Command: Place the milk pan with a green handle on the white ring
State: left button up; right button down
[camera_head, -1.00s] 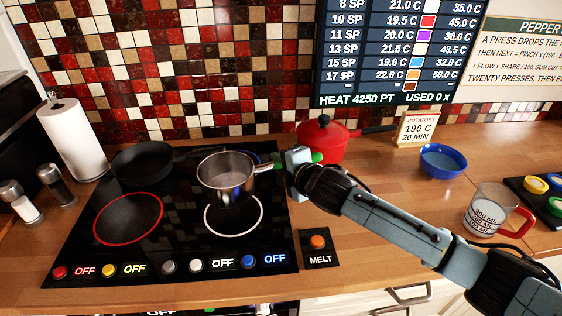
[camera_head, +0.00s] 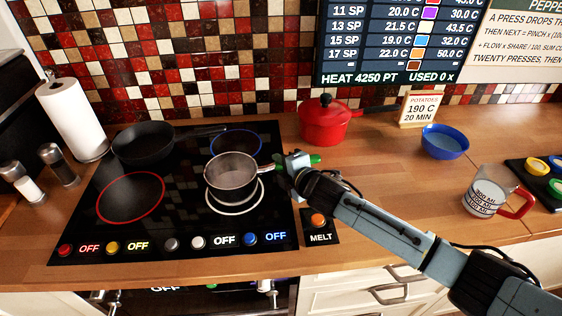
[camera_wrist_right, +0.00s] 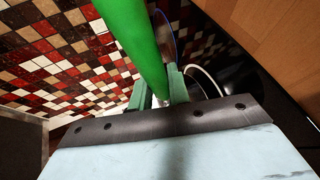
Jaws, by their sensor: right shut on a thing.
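The milk pan (camera_head: 231,175) is a small steel pot with a green handle (camera_head: 316,159). In the head view it is upright over the white ring (camera_head: 236,213) on the black cooktop. The ring's front and side edges show around the pan's base. I cannot tell whether the base touches the glass. My right gripper (camera_head: 284,170) is shut on the handle, to the right of the pan. In the right wrist view the green handle (camera_wrist_right: 130,40) runs between the fingers, and part of the white ring (camera_wrist_right: 208,76) shows beyond. My left gripper is not in view.
A black frying pan (camera_head: 143,145) sits at the cooktop's back left. The blue ring (camera_head: 254,139) behind the milk pan is empty, as is the red ring (camera_head: 130,215) to the left. A red pot (camera_head: 324,125) stands right of the cooktop. The melt button (camera_head: 318,219) is near my right gripper.

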jog(key=shift+f, duration=0.45)
dwell(0.5)
jog(key=c, duration=0.7)
grip_release()
jog(key=shift+f, duration=0.15)
jog(key=v, duration=1.4)
jog(key=shift+f, duration=0.1)
dwell(0.6)
